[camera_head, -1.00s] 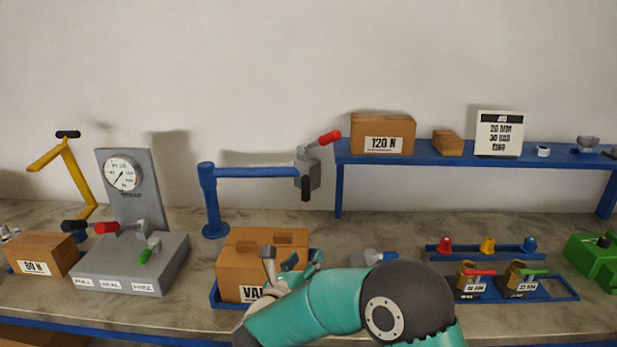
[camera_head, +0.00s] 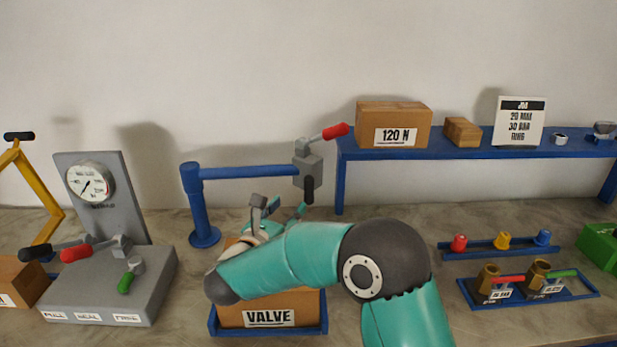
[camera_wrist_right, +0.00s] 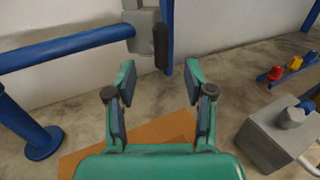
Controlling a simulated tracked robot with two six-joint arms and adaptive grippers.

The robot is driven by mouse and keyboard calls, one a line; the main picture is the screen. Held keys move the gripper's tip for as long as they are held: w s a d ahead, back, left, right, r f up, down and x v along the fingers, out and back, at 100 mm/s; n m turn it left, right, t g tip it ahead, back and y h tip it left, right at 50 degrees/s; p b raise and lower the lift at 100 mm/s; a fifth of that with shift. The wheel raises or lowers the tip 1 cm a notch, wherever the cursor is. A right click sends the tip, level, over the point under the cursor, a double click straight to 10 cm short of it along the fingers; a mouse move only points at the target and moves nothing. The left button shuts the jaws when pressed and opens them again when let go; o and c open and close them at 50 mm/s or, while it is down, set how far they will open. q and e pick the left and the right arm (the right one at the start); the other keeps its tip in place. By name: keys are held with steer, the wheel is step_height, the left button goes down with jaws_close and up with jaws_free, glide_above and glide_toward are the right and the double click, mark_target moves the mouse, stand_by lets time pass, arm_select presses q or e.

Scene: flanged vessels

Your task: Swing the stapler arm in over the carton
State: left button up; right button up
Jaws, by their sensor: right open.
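The stapler arm (camera_head: 250,172) is a blue bar reaching right from a blue post (camera_head: 198,205). Its grey head (camera_head: 307,172) carries a red lever (camera_head: 336,131) and a hanging black handle (camera_head: 308,188). The bar stands behind the brown carton (camera_head: 295,304), labelled VALVE. My right gripper (camera_head: 280,208) is open and empty, above the back of the carton and just below the stapler head. In the wrist view, the black handle (camera_wrist_right: 161,46) is ahead of the open fingers (camera_wrist_right: 160,80), apart from them. My right forearm hides much of the carton. My left gripper is not in view.
The carton sits in a blue tray (camera_head: 325,322). A grey gauge stand (camera_head: 112,285) is at left. A blue shelf (camera_head: 460,151) bears a 120 N box (camera_head: 393,125) at right. Bench behind the carton is partly clear. Small valves (camera_head: 488,284) stand at right.

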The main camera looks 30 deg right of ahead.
mark_target(307, 185)
steer(key=p+x, duration=0.4)
steer(key=x, duration=0.8)
steer(key=shift+d, duration=0.2)
